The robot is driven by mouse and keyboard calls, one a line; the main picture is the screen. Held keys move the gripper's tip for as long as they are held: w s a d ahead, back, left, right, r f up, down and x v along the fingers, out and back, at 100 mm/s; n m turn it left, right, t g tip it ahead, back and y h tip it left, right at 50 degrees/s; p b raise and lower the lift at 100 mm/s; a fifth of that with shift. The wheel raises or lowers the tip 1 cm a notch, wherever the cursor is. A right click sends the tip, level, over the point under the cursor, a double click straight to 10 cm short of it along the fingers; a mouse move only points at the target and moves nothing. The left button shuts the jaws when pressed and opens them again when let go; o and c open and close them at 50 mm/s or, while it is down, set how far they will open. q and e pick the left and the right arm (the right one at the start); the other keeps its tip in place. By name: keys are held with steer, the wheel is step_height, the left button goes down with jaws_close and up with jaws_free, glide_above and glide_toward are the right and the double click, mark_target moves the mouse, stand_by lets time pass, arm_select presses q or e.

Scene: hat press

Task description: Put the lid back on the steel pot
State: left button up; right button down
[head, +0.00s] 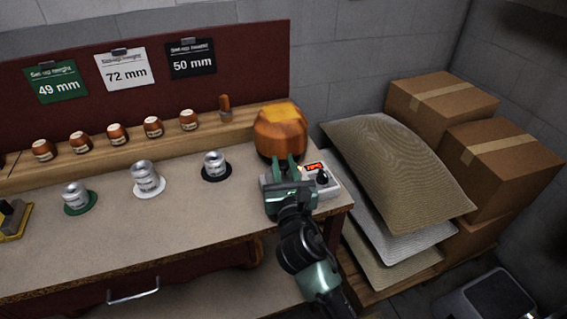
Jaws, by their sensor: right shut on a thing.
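My right gripper (284,161) is in the middle of the view, over the right end of the workbench. Its green fingers are shut at the lower edge of a large orange-brown rounded thing (281,135) with a yellow-orange patch on top. I cannot tell whether this is the lid. No steel pot shows clearly; the gripper and the orange-brown thing hide part of the bench behind them. A grey device (328,183) with a red lit display and a black knob is just right of the gripper. My left gripper is out of view.
Steel cylinders stand on green (80,204), white (148,188) and black (216,172) discs. Several small brown jars (153,127) line the wooden shelf (105,158) behind. Stacked sacks (395,170) and cardboard boxes (442,100) are at the right. The bench front (180,225) is clear.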

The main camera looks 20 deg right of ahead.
steer(key=c, duration=1.2)
jaws_free()
steer(key=shift+f, duration=0.1)
steer(key=shift+r, duration=0.25)
steer(key=s+a, duration=0.2)
steer(key=s, duration=1)
steer(key=shift+r+p, duration=0.25)
steer(key=shift+p, duration=0.2)
